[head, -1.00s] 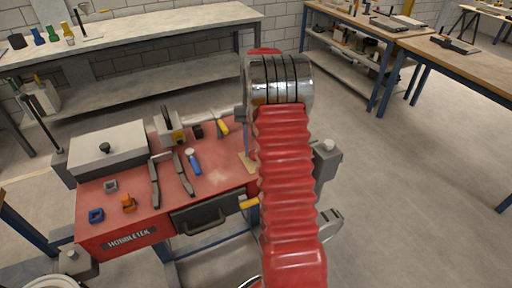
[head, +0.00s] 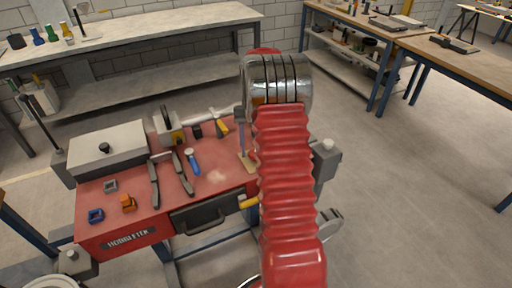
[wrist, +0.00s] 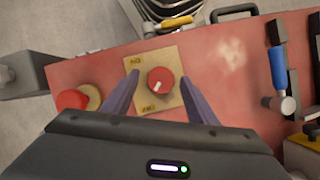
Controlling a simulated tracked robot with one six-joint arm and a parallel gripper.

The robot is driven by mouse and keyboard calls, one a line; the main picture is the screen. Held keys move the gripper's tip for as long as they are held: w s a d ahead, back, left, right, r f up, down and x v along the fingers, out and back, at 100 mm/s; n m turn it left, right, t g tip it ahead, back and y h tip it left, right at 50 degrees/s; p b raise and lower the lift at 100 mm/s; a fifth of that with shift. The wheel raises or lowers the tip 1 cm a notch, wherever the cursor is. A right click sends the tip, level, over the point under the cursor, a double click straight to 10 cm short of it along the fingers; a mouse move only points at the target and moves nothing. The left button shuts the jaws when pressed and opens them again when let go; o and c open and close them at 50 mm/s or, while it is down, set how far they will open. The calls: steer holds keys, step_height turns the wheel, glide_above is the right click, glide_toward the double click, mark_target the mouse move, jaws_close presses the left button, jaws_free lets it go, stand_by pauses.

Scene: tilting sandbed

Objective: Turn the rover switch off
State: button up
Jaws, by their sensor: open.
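The rover switch is a red round knob (wrist: 160,80) with a short white mark, on a tan square plate (wrist: 141,68) in the wrist view. The mark points toward the lower left of the picture. My gripper (wrist: 160,76) is open, with one purple-grey finger on either side of the knob. I cannot tell whether either finger touches it. In the head view the plate (head: 247,163) is partly hidden by my red arm, and the knob is hidden.
A red mushroom button (wrist: 72,100) on a yellow base stands left of the plate in the wrist view. The red bench (head: 217,178) also holds a blue-handled tool (head: 193,164), dark bars, a grey box (head: 108,151) and small blocks. A drawer handle (head: 205,222) sticks out in front.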

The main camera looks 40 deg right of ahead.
steer(key=v, duration=1.3)
steer(key=shift+r, duration=0.3)
steer(key=shift+w+d, duration=0.1)
